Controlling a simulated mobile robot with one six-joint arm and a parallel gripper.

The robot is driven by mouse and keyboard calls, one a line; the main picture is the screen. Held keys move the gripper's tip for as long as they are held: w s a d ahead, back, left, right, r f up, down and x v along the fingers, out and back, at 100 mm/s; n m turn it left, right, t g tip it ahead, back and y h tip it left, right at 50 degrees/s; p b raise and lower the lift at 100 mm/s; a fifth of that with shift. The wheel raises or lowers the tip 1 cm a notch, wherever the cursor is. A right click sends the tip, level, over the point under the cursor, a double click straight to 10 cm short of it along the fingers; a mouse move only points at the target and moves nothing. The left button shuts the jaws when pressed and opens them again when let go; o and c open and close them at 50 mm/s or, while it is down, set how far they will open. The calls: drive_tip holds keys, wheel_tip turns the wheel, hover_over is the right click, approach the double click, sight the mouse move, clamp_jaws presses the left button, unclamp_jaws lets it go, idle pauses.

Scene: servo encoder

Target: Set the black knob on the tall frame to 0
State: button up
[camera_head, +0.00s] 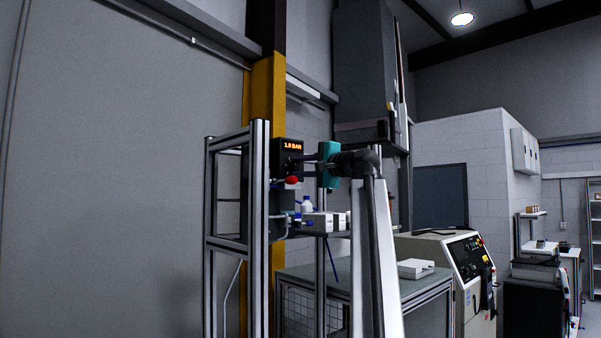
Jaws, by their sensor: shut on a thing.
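The tall frame (261,230) of grey metal profiles stands left of centre. A dark box (281,165) on it carries a lit orange display (292,146) that seems to read 1.9 BAR; the digits are small. My gripper (297,161) reaches in from the right, its dark fingers at the box just below the display. It is shut, apparently on the black knob, which is mostly hidden by the fingers and too dark to make out. The knob's pointer and scale cannot be seen.
A red round part (292,180) sits close below my gripper. A shelf with a white bottle (307,204) and white boxes (318,222) lies lower down. A workbench (425,284) and a beige console (470,270) stand to the right. A yellow column (266,95) rises behind.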

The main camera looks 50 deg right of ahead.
drive_tip(key=n, duration=0.4)
drive_tip(key=shift+n, duration=0.3)
drive_tip(key=n+p, duration=0.1)
drive_tip(key=n, duration=0.2)
drive_tip(key=shift+n+y, duration=0.3)
drive_tip(key=n, duration=0.4)
drive_tip(key=shift+f+n+p, duration=0.1)
drive_tip(key=shift+n+p, duration=0.2)
drive_tip(key=shift+d+n, duration=0.1)
drive_tip(key=shift+n, duration=1.8)
drive_tip(key=shift+f, duration=0.1)
drive_tip(key=o, duration=1)
drive_tip(key=shift+o, duration=0.2)
